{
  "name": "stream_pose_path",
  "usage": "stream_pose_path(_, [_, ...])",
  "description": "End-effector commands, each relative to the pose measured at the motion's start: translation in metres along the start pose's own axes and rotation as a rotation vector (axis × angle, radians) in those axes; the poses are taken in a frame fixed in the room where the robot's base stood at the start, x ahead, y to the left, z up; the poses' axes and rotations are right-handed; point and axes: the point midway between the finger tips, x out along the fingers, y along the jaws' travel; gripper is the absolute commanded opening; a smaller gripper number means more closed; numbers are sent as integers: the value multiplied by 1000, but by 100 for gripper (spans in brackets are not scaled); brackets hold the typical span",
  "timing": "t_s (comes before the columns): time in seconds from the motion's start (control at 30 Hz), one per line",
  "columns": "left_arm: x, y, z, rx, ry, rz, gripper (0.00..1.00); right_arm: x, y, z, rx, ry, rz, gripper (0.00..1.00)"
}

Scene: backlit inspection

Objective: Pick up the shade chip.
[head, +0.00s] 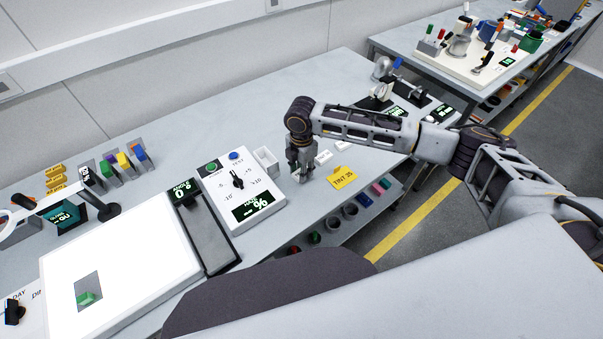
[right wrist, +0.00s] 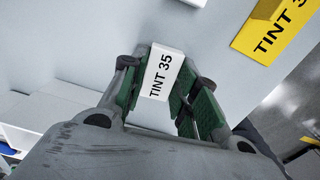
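The shade chip (right wrist: 160,73) is a small white block marked TINT 35 in the right wrist view. It lies between the green-padded fingers of my right gripper (right wrist: 166,78). The pads are very close to its two sides; I cannot tell whether both touch it or whether it is off the table. In the head view my right gripper (head: 302,174) points down at the table, right of the white haze panel, and hides the chip. My left gripper is not in view.
A yellow TINT 35 card (head: 342,177) lies right of the gripper, near the table edge. Small white blocks (head: 323,157) lie behind it. A white open box (head: 266,162) and the haze panel (head: 237,190) stand left. A lit panel (head: 130,250) fills the left front.

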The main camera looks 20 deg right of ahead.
Motion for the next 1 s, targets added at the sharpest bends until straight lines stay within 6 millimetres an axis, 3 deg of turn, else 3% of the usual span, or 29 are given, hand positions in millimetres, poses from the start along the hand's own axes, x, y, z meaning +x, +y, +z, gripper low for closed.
stream_pose_path(0.1, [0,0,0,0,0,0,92,0,0,0,0,0,0,10])
stream_pose_path(0.57, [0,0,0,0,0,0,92,-10,0,0,0,0,0,10])
stream_pose_path(1.0, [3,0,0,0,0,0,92,-70,1,0,1,0,3,10])
